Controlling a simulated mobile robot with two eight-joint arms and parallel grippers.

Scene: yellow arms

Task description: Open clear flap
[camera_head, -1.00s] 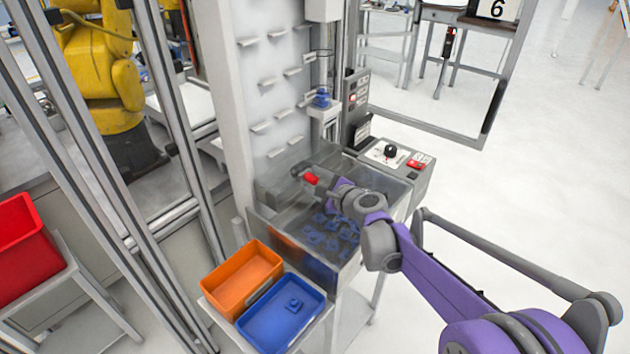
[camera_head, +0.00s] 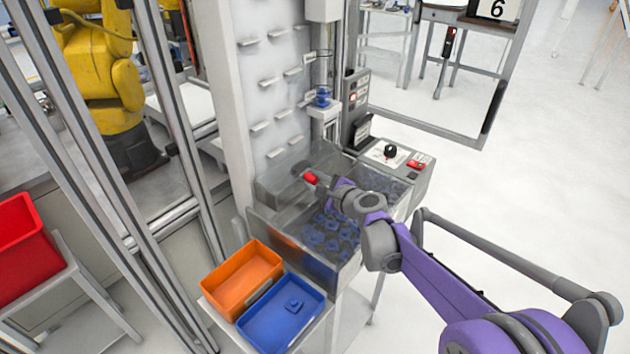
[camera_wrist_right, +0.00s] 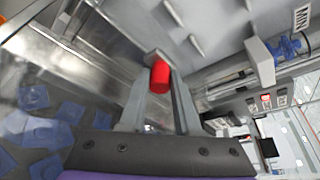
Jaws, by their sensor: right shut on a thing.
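The clear flap (camera_head: 283,172) is a see-through panel at the top of the metal bin below the white tower in the head view. It appears tilted up at the tower side, though its edges are hard to make out. Its red handle (camera_head: 311,178) is at the tip of my right gripper (camera_head: 318,181). In the right wrist view the red handle (camera_wrist_right: 160,77) sits between the two grey fingers, and the gripper is shut on it. My right forearm hides part of the bin. My left gripper is out of view.
The bin (camera_head: 300,262) holds several blue parts (camera_head: 330,235). An orange tray (camera_head: 243,278) and a blue tray (camera_head: 280,315) with one blue part stand at its front left. A control box (camera_head: 398,158) with a black knob is at its right. Metal frame posts stand left.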

